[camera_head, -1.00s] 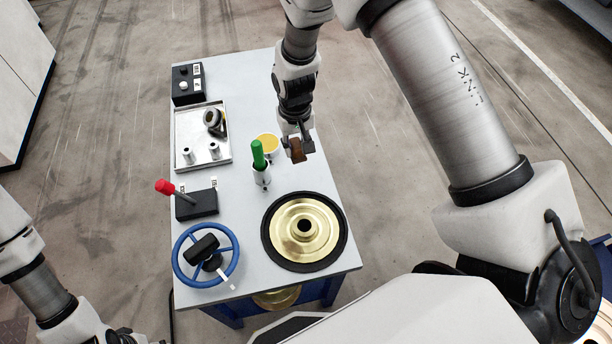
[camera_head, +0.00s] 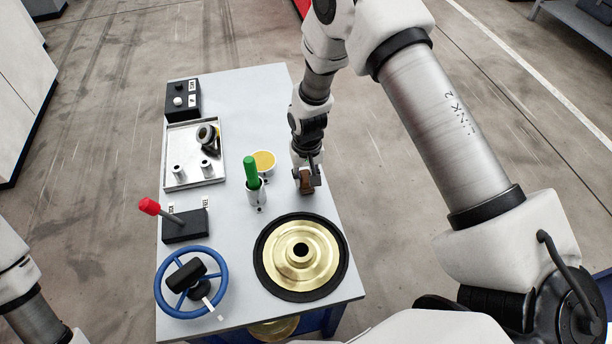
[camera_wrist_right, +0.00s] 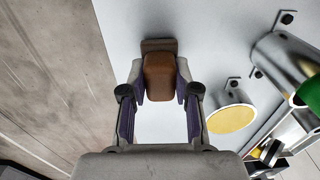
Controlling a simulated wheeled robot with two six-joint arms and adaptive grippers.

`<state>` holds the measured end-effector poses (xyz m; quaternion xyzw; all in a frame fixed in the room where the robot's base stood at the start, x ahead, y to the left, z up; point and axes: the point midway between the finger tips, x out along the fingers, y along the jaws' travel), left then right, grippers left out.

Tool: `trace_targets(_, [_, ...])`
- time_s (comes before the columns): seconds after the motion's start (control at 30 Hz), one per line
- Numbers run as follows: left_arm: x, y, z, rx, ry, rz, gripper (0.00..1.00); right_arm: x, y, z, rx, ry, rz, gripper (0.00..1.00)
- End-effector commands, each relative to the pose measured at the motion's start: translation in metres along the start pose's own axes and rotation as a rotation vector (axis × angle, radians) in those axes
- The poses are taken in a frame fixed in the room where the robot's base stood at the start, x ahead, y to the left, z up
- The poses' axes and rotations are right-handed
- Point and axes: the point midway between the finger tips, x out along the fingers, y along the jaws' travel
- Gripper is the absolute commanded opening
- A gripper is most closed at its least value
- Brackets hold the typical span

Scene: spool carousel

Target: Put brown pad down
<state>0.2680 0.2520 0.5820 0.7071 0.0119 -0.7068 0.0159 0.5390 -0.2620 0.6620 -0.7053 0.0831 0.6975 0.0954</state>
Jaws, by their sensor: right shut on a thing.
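The brown pad (camera_wrist_right: 159,78) is a small brown block between the fingers of my right gripper (camera_wrist_right: 160,90) in the right wrist view. In the head view the pad (camera_head: 305,184) shows in my right gripper (camera_head: 307,180), over the right side of the light grey table (camera_head: 232,95). The gripper is shut on it. I cannot tell whether the pad touches the tabletop. My left arm shows at the lower left of the head view, but its gripper is out of view.
A yellow-topped round cup (camera_head: 263,162) and a green-handled tool in a holder (camera_head: 251,173) stand left of the right gripper. A gold disc with black rim (camera_head: 300,256) is in front. A tray (camera_head: 178,151), red-knobbed lever (camera_head: 149,206) and blue wheel (camera_head: 160,289) stand left.

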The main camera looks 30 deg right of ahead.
Motion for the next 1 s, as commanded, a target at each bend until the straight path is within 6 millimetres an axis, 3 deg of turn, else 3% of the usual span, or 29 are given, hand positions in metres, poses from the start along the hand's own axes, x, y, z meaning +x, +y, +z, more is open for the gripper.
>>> trace_targets(0.07, [0.002, 0.000, 0.000, 0.000, 0.000, 0.000, 0.58, 0.003, 0.000, 0.000, 0.000, 0.000, 0.000, 0.00])
trace_targets(0.1, [0.001, 0.000, 0.000, 0.000, 0.000, 0.000, 0.58, 0.003, 0.000, 0.000, 0.000, 0.000, 0.000, 0.41])
trace_targets(0.13, [0.001, 0.000, 0.000, 0.000, 0.000, 0.000, 0.58, 0.003, 0.000, 0.000, 0.000, 0.000, 0.000, 0.52])
trace_targets(0.17, [0.001, 0.000, 0.000, 0.000, 0.000, 0.000, 0.58, 0.003, 0.000, 0.000, 0.000, 0.000, 0.000, 0.56])
trace_targets(0.43, [0.001, 0.000, 0.000, 0.000, 0.000, 0.000, 0.58, 0.002, 0.000, 0.000, 0.000, 0.000, 0.000, 0.56])
trace_targets(0.57, [-0.001, 0.000, 0.000, 0.000, 0.000, 0.000, 0.58, -0.009, 0.000, -0.001, -0.001, 0.001, 0.000, 0.56])
trace_targets(1.0, [-0.007, 0.000, 0.000, 0.000, 0.000, 0.000, 0.58, -0.109, 0.000, 0.000, 0.001, 0.002, -0.001, 0.56])
